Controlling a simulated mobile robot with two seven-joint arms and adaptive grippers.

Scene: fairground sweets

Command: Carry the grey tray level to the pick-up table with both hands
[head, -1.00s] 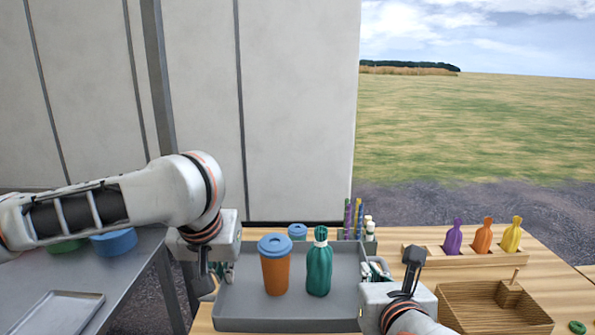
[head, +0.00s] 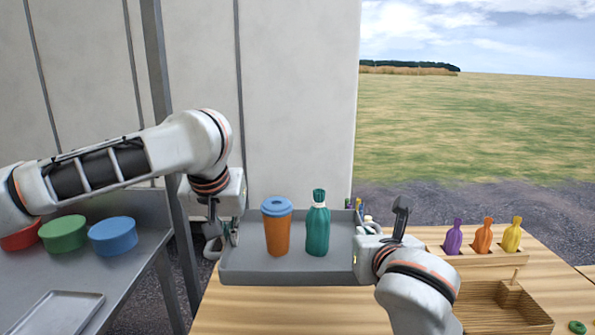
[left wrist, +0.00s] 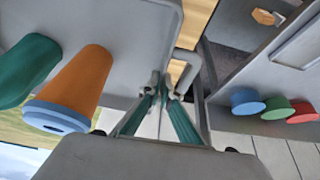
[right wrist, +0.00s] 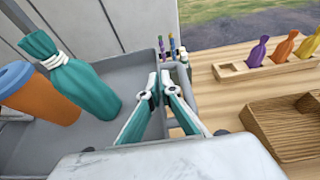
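The grey tray (head: 300,278) is held up in front of me, above the wooden table, and looks about level. On it stand an orange cup with a blue lid (head: 277,230) and a teal tied bag (head: 317,230), both upright and apart.
The wooden table (head: 240,312) lies below. On its right are a rack (head: 465,262) with purple, orange and yellow bags and a wooden box (head: 490,312). A grey metal table (head: 130,270) at left holds red, green and blue tubs (head: 112,236) and a small flat tray (head: 60,312).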

